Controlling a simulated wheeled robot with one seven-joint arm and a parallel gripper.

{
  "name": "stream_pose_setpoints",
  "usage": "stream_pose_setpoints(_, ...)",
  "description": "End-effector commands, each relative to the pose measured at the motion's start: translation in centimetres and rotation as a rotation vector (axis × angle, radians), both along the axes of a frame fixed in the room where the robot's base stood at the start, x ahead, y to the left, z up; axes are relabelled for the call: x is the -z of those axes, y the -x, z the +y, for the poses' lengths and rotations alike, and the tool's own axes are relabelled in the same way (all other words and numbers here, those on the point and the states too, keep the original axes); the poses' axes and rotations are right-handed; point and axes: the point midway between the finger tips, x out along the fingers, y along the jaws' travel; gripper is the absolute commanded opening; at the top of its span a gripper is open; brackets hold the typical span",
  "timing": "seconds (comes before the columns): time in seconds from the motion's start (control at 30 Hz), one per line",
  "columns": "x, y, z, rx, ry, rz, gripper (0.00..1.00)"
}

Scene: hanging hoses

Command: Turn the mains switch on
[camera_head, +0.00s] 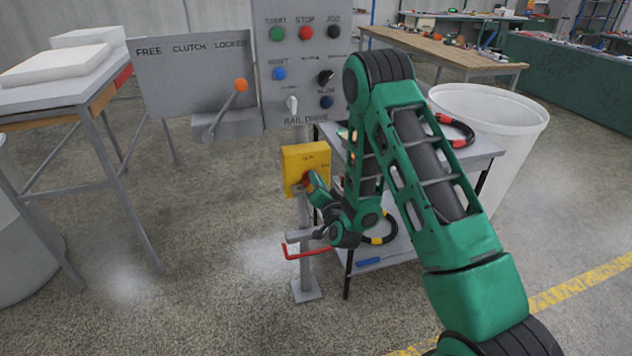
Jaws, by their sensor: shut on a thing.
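The mains switch is a yellow box (293,160) on a grey post, below the grey control panel. It has a red handle (306,178) on its front, mostly hidden by my gripper. My gripper (309,180) reaches in from the right, its tip at the front of the yellow box. It is shut on the red handle. The jaws are small and partly covered, and the handle's exact angle is hard to read. Small lettering shows on the box's upper face, too small to read surely.
A clutch lever with an orange knob (241,85) and the rail drive panel (295,75) stand above. A red bent bar (308,253) sticks out below. A side table (485,150) with hoses and a white bin (500,110) stand right.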

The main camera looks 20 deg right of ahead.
Motion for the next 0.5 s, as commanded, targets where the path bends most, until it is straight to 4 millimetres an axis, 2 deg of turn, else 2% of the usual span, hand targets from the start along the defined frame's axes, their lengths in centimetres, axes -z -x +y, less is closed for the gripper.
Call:
stream_pose_setpoints(0.27,0.25,0.17,0.21,-0.003,-0.002,0.007,0.00)
stream_pose_setpoints(0.3,0.25,0.17,0.20,-0.003,-0.001,0.007,0.13)
stream_pose_setpoints(0.37,0.25,0.17,0.20,-0.003,-0.001,0.007,0.28)
stream_pose_setpoints(0.5,0.17,0.11,0.13,-0.002,-0.001,0.005,0.30)
